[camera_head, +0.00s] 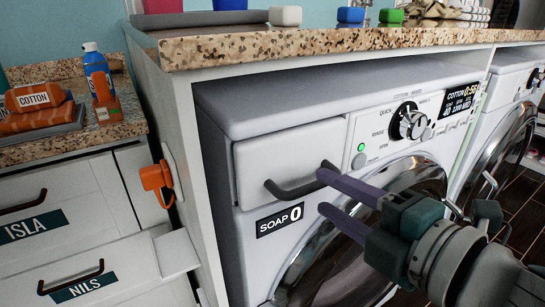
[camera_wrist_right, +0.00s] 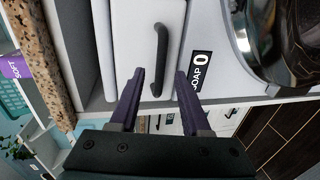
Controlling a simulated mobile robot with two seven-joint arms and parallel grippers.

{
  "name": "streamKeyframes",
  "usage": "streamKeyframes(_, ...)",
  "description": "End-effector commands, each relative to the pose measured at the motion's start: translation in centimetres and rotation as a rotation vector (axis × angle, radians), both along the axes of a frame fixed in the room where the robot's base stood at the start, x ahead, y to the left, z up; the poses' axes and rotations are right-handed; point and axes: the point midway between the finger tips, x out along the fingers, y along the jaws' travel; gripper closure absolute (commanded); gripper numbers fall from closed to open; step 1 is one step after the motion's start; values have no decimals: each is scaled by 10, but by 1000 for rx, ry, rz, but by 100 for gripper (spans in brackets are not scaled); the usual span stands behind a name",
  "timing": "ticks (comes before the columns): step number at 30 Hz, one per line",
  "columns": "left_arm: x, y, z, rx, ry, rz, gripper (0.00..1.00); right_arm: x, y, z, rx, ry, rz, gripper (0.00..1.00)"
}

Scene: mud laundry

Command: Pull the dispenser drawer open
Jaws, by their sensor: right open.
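The dispenser drawer (camera_head: 275,155) is a light grey panel at the upper left of the washing machine's front, and it looks flush with the machine. Its dark curved handle (camera_head: 285,192) stands out near its lower edge. My right gripper (camera_head: 322,192) has purple fingers, open and empty, pointing left with the tips close to the handle's right end. In the right wrist view, the handle (camera_wrist_right: 160,60) lies ahead, roughly between the fingertips (camera_wrist_right: 161,74). Contact cannot be told. My left gripper is not in view.
A granite counter (camera_head: 300,42) overhangs the washing machine (camera_head: 225,205). The round dial (camera_head: 409,122) and glass door sit right of the drawer. An orange object (camera_head: 156,180) hangs on the side panel. Labelled drawers (camera_head: 85,215) and another counter are at the left.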

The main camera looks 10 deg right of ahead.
Motion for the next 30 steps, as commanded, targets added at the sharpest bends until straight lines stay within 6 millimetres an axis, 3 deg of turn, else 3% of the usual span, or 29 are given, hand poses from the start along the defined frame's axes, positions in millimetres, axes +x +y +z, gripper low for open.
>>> streamKeyframes(8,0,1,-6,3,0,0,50,33,12,-8,0,-1,0,53)
streamKeyframes(19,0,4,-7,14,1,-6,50,38,14,-9,1,1,0,53)
streamKeyframes(30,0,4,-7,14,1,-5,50,38,14,-9,1,1,0,94)
